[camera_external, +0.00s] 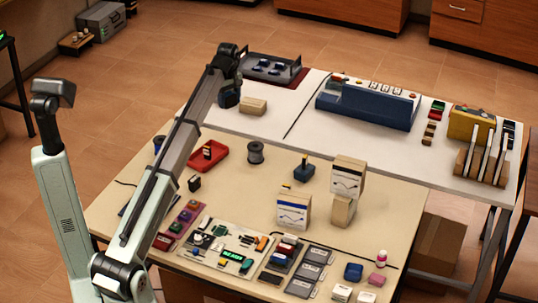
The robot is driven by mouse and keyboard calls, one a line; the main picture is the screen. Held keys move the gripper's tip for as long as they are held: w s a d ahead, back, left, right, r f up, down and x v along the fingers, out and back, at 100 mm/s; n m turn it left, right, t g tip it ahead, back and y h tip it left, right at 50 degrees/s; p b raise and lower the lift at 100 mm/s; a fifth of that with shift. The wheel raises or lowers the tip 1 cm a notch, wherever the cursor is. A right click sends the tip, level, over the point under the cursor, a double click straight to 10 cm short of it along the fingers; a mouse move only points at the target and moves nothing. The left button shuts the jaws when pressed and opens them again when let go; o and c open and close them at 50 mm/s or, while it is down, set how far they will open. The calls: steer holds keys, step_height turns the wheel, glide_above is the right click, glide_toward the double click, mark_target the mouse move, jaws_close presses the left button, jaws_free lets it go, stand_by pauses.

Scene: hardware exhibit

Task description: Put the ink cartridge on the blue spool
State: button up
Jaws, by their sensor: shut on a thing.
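My gripper (230,92) hangs from the wrist at the far end of my arm, over the white tabletop at the upper middle. It is shut on a small dark thing, which looks like the ink cartridge; the fingers and the thing are too small and dark to separate clearly. A dark blue round thing, likely the blue spool (158,145), stands at the left of the beige table, left of the red tray and close beside my forearm. My gripper is up and to the right of it in the picture, well apart.
A grey spool (255,152) stands right of the red tray (222,160). A small black block (194,183) lies near my forearm. A tan box (253,106) sits right of my gripper. White boxes (293,211), a circuit board (225,246) and several small parts crowd the front.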

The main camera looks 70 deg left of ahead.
steer(key=s+a+n, duration=0.3)
steer(key=s+a, duration=0.6)
steer(key=s, duration=0.3)
steer(key=s+a+n, duration=0.3)
steer(key=s+a, duration=0.6)
steer(key=s, duration=0.4)
steer(key=shift+s+a+f, duration=0.1)
steer(key=shift+f, duration=5.15)
steer(key=shift+s+f, duration=0.1)
steer(key=shift+f, duration=5.15)
steer(key=shift+f, duration=0.15)
steer(key=o, duration=1)
steer(key=shift+o, duration=0.2)
step_height(320, 180, up, 12)
